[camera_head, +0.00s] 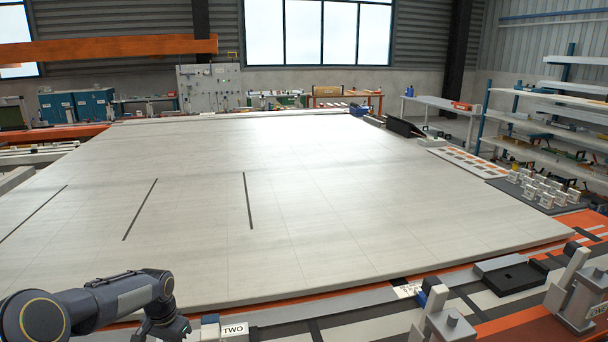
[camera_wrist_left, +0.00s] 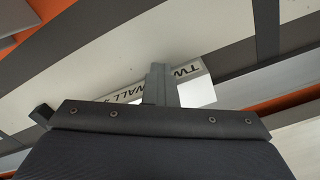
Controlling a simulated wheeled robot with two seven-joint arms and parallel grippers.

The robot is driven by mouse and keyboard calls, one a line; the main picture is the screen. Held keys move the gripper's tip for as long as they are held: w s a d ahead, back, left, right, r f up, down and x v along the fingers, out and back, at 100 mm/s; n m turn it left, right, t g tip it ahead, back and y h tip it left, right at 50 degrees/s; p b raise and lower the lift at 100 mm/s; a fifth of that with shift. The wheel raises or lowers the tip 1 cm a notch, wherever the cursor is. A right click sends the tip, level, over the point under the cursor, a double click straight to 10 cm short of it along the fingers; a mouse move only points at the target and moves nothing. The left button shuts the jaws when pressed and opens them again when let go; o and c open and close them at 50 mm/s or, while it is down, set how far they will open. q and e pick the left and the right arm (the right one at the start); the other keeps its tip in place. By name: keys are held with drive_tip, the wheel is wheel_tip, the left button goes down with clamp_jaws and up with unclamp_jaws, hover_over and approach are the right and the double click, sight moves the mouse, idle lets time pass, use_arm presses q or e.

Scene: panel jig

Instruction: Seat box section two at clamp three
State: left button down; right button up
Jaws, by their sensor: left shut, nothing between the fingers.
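My left gripper (camera_head: 165,328) is at the bottom left of the head view, low by the near edge of the jig. In the left wrist view its fingers (camera_wrist_left: 157,84) are closed together and hold nothing. Below them is a pale label strip (camera_wrist_left: 195,70) with partly hidden lettering, "TW" and "WALL". In the head view a block marked "TWO" (camera_head: 235,329) stands just right of the gripper. A grey upright clamp (camera_head: 447,322) stands at the bottom right; its number is not readable. I cannot pick out box section two for certain. My right gripper is not in view.
A large pale panel (camera_head: 300,215) with dark slits fills the middle and is bare. Another clamp (camera_head: 577,295) stands at the right front, near a black block (camera_head: 514,277). Several small pale blocks sit on a dark tray (camera_head: 508,186) at the right. Shelves (camera_head: 550,90) stand beyond.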

use_arm(q)
drive_tip(key=shift+s, duration=0.15)
drive_tip(key=shift+s+d+b, duration=0.2)
drive_tip(key=shift+s+b, duration=0.1)
drive_tip(key=shift+s, duration=0.4)
wheel_tip(320, 180, up, 8)
drive_tip(key=p, duration=0.5)
